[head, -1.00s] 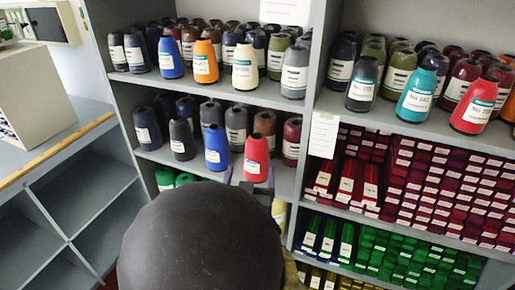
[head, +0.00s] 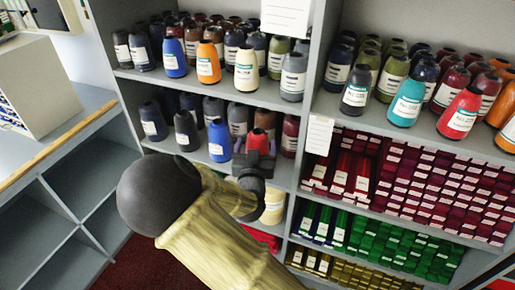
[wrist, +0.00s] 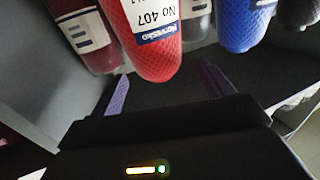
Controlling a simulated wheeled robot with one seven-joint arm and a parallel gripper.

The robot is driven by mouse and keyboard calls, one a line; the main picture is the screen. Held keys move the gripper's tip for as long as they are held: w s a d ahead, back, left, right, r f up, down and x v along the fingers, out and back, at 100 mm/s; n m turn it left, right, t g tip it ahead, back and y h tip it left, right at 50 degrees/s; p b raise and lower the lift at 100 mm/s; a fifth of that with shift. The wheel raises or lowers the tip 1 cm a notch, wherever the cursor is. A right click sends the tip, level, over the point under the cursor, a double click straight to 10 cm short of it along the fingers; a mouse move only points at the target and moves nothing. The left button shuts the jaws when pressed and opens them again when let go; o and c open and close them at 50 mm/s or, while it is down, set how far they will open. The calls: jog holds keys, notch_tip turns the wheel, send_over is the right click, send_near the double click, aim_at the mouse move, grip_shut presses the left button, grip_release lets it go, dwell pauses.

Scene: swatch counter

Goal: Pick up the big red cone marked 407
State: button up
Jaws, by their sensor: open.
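The red cone marked 407 (wrist: 150,40) shows upside down in the wrist view, its white and blue label facing me. In the head view its red top (head: 258,141) shows on the left bay's middle shelf, its lower part hidden behind my gripper. My gripper (head: 254,160) is open and empty in front of it. In the wrist view the two purple fingers of my gripper (wrist: 165,82) are spread apart, with the cone's near end between their lines and no contact visible.
A blue cone (head: 219,140) and a dark red cone (head: 290,136) stand close on either side, with a grey cone (head: 238,118) behind. The upper shelf holds several more cones. A shelf divider (head: 310,110) rises to the right. Another red cone (head: 460,113) stands in the right bay.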

aim_at(258, 133)
jog(key=shift+w, duration=0.65)
jog(key=shift+w+d+r+p, duration=0.1)
jog(key=shift+w+p, duration=0.3)
jog(key=shift+p, duration=0.05)
jog(key=w+p, duration=0.2)
jog(key=w, duration=0.2)
jog(key=shift+d, duration=0.15)
jog(key=shift+w, duration=0.2)
